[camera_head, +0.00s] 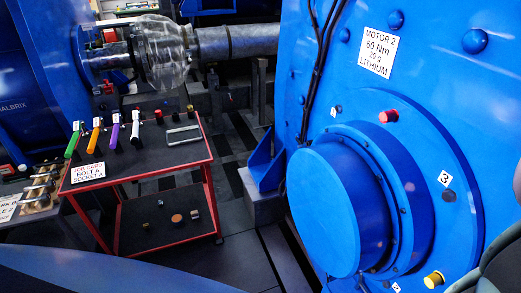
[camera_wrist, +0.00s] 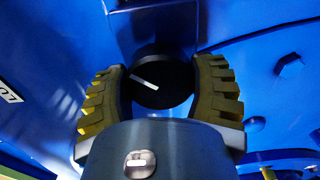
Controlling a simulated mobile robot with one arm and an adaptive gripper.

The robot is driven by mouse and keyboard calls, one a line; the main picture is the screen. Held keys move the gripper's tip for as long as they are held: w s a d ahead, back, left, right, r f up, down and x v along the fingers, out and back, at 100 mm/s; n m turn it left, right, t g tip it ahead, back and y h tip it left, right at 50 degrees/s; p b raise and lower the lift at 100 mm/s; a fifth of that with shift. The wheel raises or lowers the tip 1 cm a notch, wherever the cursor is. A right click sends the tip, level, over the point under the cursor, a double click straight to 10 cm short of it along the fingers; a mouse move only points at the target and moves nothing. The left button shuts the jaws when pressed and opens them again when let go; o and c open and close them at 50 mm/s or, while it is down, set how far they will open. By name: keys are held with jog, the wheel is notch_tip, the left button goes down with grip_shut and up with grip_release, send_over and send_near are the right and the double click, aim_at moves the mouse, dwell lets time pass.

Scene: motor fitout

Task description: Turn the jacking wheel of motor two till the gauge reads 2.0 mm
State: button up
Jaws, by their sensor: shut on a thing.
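Motor two (camera_head: 340,205) is the big blue housing at the right of the head view, with a plate reading "MOTOR 2, 60 Nm, 20 g, LITHIUM" (camera_head: 378,53). In the wrist view, my gripper (camera_wrist: 160,78) has its two ribbed yellow-black fingers on either side of a dark round wheel (camera_wrist: 158,92) with a white line on its face, and it is shut on this wheel. The white line slants down to the right. I cannot make out the wheel in the head view. No gauge reading can be read in either view.
A red-framed cart (camera_head: 150,165) at the left holds several coloured-handled tools and a card reading "BOLT A, SOCKET A" (camera_head: 88,174). A shaft (camera_head: 235,40) with a clear cover crosses behind. Red (camera_head: 389,116) and yellow (camera_head: 434,279) caps stick out of the motor's face.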

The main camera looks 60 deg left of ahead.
jog(key=shift+w+a, duration=0.15)
jog(key=shift+a, duration=0.05)
dwell(0.3)
jog(key=o, duration=1.2)
jog(key=shift+s+d, duration=0.1)
jog(key=shift+s, duration=0.1)
jog(key=shift+s, duration=0.4)
jog(key=v, duration=1.1)
